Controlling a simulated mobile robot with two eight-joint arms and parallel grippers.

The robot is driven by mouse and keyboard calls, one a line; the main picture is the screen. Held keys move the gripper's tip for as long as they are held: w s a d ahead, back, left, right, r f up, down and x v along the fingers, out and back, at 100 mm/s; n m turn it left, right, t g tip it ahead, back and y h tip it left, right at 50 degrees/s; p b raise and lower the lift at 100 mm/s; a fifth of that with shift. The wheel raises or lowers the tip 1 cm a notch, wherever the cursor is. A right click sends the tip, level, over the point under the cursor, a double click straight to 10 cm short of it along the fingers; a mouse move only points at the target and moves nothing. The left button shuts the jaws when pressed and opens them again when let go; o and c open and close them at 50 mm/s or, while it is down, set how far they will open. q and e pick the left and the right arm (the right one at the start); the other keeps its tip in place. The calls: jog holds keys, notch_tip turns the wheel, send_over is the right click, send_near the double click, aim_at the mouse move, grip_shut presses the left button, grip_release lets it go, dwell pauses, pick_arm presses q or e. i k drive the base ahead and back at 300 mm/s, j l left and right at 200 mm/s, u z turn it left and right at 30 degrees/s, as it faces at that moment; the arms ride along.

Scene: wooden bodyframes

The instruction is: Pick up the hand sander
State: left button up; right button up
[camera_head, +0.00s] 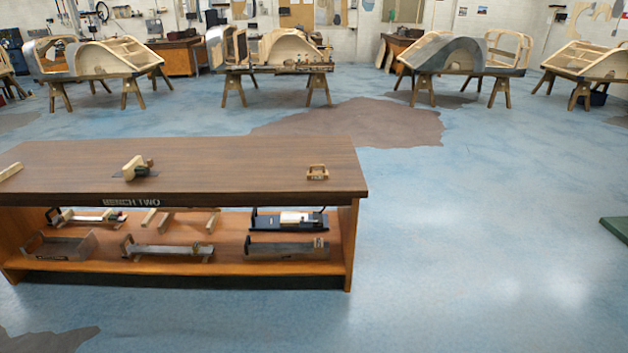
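I cannot tell for certain which object is the hand sander. On the top of the long wooden bench (230,153) a pale wooden tool with a dark flat part (134,169) lies left of the middle. A small tan wooden piece with a handle-like loop (317,173) lies near the right end of the top. The shelf below holds several long tools, including a flat grey one with wooden end pieces (165,250) and a dark one (287,249) at the right. Neither of my grippers shows in the head view.
A wooden strip (10,171) lies at the bench top's left edge. An open tray (62,245) sits on the shelf at left. Wooden bodyframes (95,58) on trestles line the back. A green slab edge (615,229) shows at far right. The blue floor right of the bench is clear.

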aim_at(311, 175)
jog(key=i+l, duration=0.2)
jog(key=u, duration=3.8)
jog(key=z, duration=3.75)
jog(key=i, duration=0.3)
